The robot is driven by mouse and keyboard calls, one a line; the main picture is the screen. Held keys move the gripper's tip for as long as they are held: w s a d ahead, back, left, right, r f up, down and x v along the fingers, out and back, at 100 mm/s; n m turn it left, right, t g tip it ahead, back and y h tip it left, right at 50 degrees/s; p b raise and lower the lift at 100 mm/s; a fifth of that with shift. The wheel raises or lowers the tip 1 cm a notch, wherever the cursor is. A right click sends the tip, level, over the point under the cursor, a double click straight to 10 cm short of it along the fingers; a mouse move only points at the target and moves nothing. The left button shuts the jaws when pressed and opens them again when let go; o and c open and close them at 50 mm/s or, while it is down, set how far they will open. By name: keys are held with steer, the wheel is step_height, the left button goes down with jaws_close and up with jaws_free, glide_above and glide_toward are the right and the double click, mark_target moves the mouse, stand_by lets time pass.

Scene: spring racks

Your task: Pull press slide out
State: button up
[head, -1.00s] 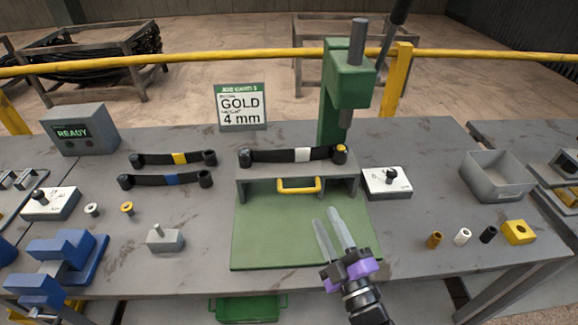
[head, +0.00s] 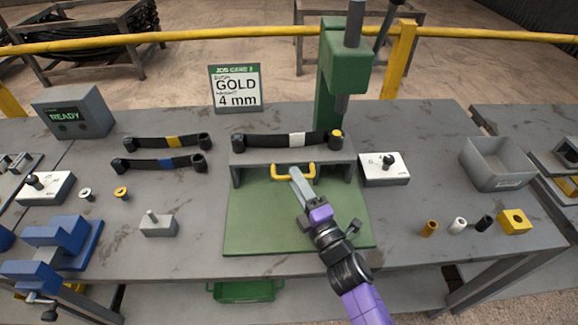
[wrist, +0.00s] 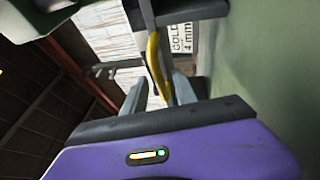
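The press slide (head: 236,161) is a grey bench-like piece on the green base plate (head: 245,225), below the green press column (head: 345,70). Its yellow U-shaped handle (head: 312,171) faces the front. A black strip (head: 265,141) with a white band lies along its top. My gripper (head: 296,173) is at the handle, reaching from the front right. In the wrist view the yellow handle (wrist: 154,62) runs between the two fingers (wrist: 160,92), which stand apart with a visible gap on the handle's left side. Firm contact does not show.
A sign (head: 236,88) reading GOLD 4 mm stands behind. Two black strips (head: 160,163) lie at left, near a READY box (head: 72,112). A white block with a black knob (head: 384,170) sits right of the slide. The green plate's front is clear apart from my arm.

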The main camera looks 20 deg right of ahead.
steer(key=shift+x, duration=2.35)
steer(key=c, duration=0.7)
steer(key=shift+r, duration=0.1)
jaws_close()
